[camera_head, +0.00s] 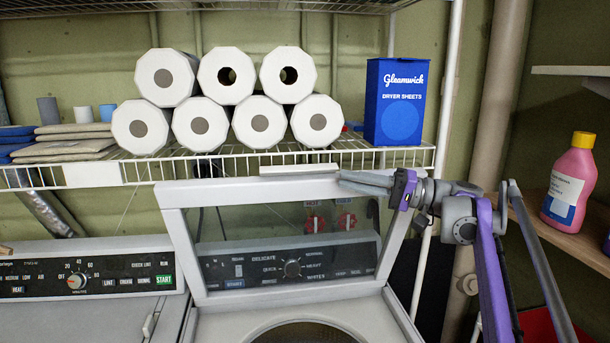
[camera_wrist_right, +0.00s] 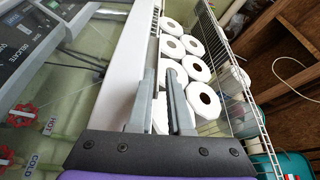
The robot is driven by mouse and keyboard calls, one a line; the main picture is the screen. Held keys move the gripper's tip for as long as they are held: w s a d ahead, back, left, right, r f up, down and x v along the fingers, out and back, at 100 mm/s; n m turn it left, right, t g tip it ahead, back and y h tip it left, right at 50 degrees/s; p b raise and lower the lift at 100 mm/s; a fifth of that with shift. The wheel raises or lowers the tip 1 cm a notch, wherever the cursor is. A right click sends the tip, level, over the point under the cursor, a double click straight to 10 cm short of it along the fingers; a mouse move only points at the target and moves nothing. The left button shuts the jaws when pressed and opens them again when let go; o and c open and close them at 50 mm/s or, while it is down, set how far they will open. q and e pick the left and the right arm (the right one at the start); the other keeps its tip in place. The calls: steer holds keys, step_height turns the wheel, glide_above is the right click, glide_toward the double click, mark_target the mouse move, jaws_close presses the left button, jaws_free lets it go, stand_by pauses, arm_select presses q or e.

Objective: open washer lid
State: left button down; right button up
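The washer lid (camera_head: 240,190), a white frame around a clear window, stands raised and leaning back near the wire shelf. The washer (camera_head: 215,325) is below it, with part of its round tub opening (camera_head: 305,334) showing. The washer's control panel (camera_head: 290,268) shows through the window. My right gripper (camera_head: 358,181) is at the lid's upper right edge. In the right wrist view its two grey fingers (camera_wrist_right: 162,80) are slightly apart, beside the white lid edge (camera_wrist_right: 120,75), with nothing seen between them. Whether they touch the lid is unclear. My left gripper is out of view.
The wire shelf (camera_head: 150,170) just behind the lid holds stacked paper rolls (camera_head: 228,75), a blue dryer sheets box (camera_head: 398,100) and folded cloths (camera_head: 65,140). A dryer (camera_head: 80,275) stands at left. A pink bottle (camera_head: 570,180) sits on a wooden shelf at right.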

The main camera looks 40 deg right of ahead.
mark_target(300, 171)
steer(key=x, duration=1)
steer(key=shift+w+a+p, duration=0.15)
steer(key=shift+w+p, duration=0.05)
steer(key=shift+p, duration=0.2)
jaws_close()
steer(key=shift+r, duration=0.1)
stand_by(0.7)
